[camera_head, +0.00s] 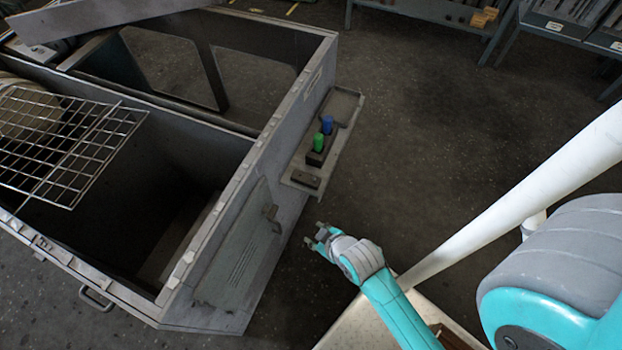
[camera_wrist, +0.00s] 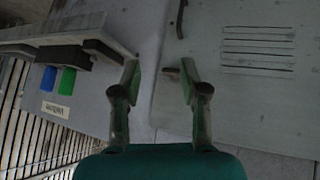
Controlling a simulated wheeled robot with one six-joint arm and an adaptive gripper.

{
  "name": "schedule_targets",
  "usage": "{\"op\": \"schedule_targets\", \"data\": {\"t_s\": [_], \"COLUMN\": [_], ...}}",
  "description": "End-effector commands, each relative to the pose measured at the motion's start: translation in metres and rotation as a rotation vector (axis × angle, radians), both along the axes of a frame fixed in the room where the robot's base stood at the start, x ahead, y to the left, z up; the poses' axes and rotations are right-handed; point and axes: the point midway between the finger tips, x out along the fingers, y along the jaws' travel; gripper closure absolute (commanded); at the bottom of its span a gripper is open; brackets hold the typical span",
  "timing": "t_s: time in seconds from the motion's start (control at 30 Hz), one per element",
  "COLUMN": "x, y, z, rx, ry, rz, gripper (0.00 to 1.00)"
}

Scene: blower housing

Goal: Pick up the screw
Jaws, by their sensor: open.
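No piece shows clearly as a screw. A small shelf (camera_head: 345,105) on the side of the grey housing holds a green upright piece (camera_head: 318,143) and a blue upright piece (camera_head: 327,124) in a dark block; whether either is the screw I cannot tell. In the wrist view the green piece (camera_wrist: 68,80) and the blue piece (camera_wrist: 48,78) show at the left. My gripper (camera_head: 313,235) is open and empty, below and a little right of the shelf's near end in the head view. Its two fingers (camera_wrist: 160,73) stand apart in the wrist view, with the housing's panel behind them.
The grey housing (camera_head: 235,150) is open on top, with a wire rack (camera_head: 75,140) over its left part. Its side has a vented panel (camera_head: 235,260) and a handle (camera_head: 271,213). Open floor (camera_head: 430,110) lies right of the shelf. Workbenches (camera_head: 430,12) stand at the back.

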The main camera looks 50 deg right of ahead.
Motion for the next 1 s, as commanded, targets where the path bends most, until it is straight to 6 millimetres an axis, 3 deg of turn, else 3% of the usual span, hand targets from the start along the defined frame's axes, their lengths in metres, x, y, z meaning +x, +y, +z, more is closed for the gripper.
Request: {"op": "schedule_targets", "data": {"t_s": [0.03, 0.27, 0.5, 0.8, 1.0], "x": [0.016, 0.066, 0.108, 0.131, 0.133], "y": [-0.009, -0.048, -0.096, -0.144, -0.152], "z": [-0.002, -0.006, 0.02, 0.067, 0.076], "rx": [-0.005, -0.002, 0.023, 0.07, 0.085], "ry": [0.028, 0.203, 0.375, 0.531, 0.568], "rz": [0.003, 0.052, 0.124, 0.21, 0.235], "gripper": [0.56, 0.56, 0.56, 0.56, 0.56]}}
